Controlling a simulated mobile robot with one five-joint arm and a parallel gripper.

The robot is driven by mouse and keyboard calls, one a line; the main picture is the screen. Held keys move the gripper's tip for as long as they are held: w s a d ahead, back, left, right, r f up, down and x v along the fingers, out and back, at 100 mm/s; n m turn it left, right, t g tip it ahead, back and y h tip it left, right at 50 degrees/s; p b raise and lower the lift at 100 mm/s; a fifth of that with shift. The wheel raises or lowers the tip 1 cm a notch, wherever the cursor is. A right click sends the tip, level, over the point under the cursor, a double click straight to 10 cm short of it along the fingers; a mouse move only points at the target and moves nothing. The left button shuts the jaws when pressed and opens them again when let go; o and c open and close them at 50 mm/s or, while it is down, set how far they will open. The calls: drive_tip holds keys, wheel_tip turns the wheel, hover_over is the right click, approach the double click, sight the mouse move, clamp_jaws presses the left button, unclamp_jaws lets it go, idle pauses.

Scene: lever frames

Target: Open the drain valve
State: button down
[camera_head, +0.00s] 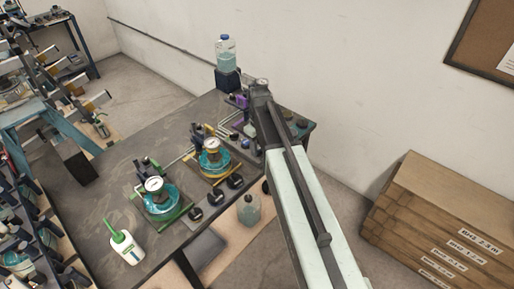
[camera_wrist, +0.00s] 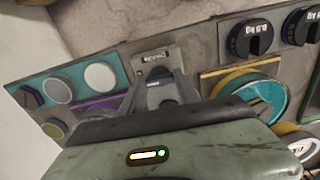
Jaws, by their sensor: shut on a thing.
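My gripper (camera_head: 262,88) reaches over the far right end of the dark workbench (camera_head: 110,190). In the wrist view my gripper (camera_wrist: 158,78) points at a grey plate with a small upside-down label (camera_wrist: 153,57). Its fingers are close together on a small grey part in front of this label. I take this part to be the drain valve handle, but the fingers hide most of it and I cannot tell its angle. In the head view my arm covers the valve.
Left of the plate is a teal panel with round buttons (camera_wrist: 100,76); right are black knobs (camera_wrist: 251,39) and a teal round vessel (camera_wrist: 262,98). Two teal vessels with gauges (camera_head: 213,160) stand mid-bench. A bottle (camera_head: 226,52) stands behind, a wooden cabinet (camera_head: 440,215) right.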

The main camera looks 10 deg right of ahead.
drive_tip(key=m, duration=0.7)
drive_tip(key=shift+s, duration=0.1)
drive_tip(key=m, duration=0.4)
drive_tip(key=shift+m, duration=1.7)
drive_tip(key=c, duration=0.9)
unclamp_jaws()
